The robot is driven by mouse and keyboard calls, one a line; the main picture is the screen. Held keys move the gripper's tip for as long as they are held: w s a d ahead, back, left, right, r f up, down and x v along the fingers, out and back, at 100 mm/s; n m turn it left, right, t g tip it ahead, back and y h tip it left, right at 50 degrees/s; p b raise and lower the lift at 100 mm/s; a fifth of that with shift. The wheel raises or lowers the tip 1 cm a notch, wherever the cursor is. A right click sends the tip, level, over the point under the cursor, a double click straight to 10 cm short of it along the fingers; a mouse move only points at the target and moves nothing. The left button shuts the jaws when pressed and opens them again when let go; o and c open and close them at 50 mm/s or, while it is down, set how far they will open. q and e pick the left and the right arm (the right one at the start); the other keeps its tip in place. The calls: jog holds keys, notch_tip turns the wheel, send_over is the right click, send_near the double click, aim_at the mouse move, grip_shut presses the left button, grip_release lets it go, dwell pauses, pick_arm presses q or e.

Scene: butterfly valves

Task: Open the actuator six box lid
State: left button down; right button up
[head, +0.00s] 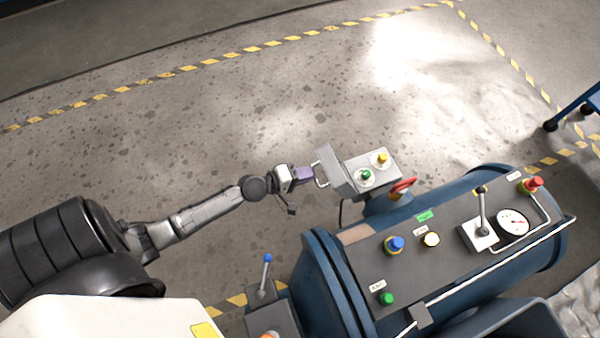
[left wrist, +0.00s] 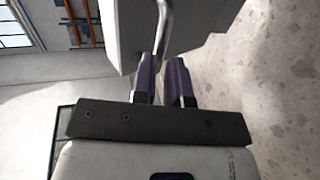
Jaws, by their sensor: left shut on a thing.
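The actuator box (head: 382,167) is a grey box with a green and a yellow button on its face, beyond the blue tank. Its lid (head: 334,170) stands swung up on the box's left side, with a metal bar handle (head: 317,175) on its outer face. My left gripper (head: 308,174) reaches in from the left with its purple fingers at the handle. In the left wrist view the fingers (left wrist: 163,80) are shut on the handle (left wrist: 165,28), and the lid (left wrist: 120,30) fills the top. My right gripper is not in view.
The blue tank (head: 330,285) with a control panel (head: 455,245) lies right of my arm. A red handwheel (head: 403,188) is close to the box. A lever with a blue knob (head: 267,258) stands nearer. The floor beyond is clear.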

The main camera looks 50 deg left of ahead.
pick_arm(q)
jog(key=c, duration=1.2)
grip_release()
notch_tip(320, 180, down, 2)
jog(key=shift+s, duration=0.15)
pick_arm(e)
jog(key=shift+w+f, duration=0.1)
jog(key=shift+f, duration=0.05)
pick_arm(q)
jog(key=shift+o, duration=0.2)
jog(key=shift+r, duration=0.1)
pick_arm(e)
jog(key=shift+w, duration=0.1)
